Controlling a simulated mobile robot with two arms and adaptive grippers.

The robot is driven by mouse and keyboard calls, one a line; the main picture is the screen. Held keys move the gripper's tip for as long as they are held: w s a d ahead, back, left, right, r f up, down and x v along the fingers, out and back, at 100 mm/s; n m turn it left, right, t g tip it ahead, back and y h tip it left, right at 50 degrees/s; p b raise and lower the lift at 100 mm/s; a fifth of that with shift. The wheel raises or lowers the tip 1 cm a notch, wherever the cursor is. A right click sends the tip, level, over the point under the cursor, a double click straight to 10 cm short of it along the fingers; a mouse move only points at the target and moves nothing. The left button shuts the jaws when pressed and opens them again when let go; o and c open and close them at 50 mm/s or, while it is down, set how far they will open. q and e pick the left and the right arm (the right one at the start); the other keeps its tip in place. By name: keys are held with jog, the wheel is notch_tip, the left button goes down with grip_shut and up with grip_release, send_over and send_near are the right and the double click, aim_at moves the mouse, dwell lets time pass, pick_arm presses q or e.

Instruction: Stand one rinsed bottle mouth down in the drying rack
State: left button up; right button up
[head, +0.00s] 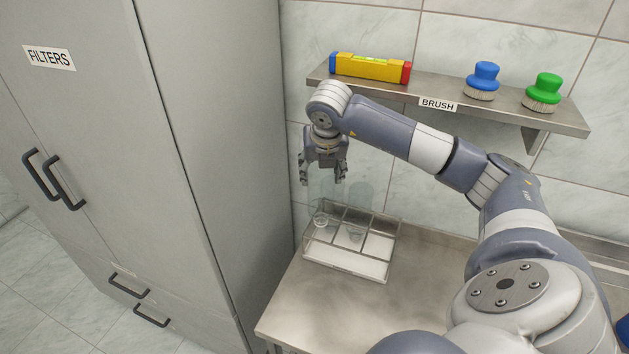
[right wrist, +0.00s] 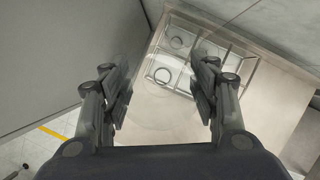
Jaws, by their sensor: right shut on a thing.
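The drying rack (head: 346,270) is a clear-walled, divided tray with a pale floor, standing on the steel counter below my right gripper. It also shows in the right wrist view (right wrist: 226,62). My right gripper (head: 323,181) points down above the rack's left back part. In the right wrist view its fingers (right wrist: 165,95) are apart, shut on a clear bottle (right wrist: 150,100) that shows only as a faint round outline. Faint clear bottle shapes (head: 362,195) stand in the rack, with round rims visible low in the cells. Whether the held bottle touches the rack is unclear. My left gripper is out of view.
A tall grey cabinet (head: 215,150) marked FILTERS stands close on the left. A wall shelf (head: 440,101) above holds a yellow level (head: 370,67), a blue brush (head: 482,80) and a green brush (head: 543,92). The counter (head: 350,320) is bare in front of the rack.

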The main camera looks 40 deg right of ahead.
jog(key=f+b, duration=0.3)
jog(key=f, duration=0.1)
jog(key=f+b, duration=0.3)
jog(key=d+f+b, duration=0.1)
jog(key=f+b, duration=0.2)
jog(key=f, duration=0.1)
jog(key=shift+w+d+f, duration=0.1)
jog(key=shift+w+f, duration=0.2)
jog(key=shift+f, duration=0.05)
jog(key=shift+f+b, duration=0.5)
jog(key=shift+f, duration=0.1)
jog(key=shift+f, duration=0.15)
jog(key=shift+f+b, duration=0.35)
jog(key=shift+b, duration=0.25)
jog(key=o, duration=1)
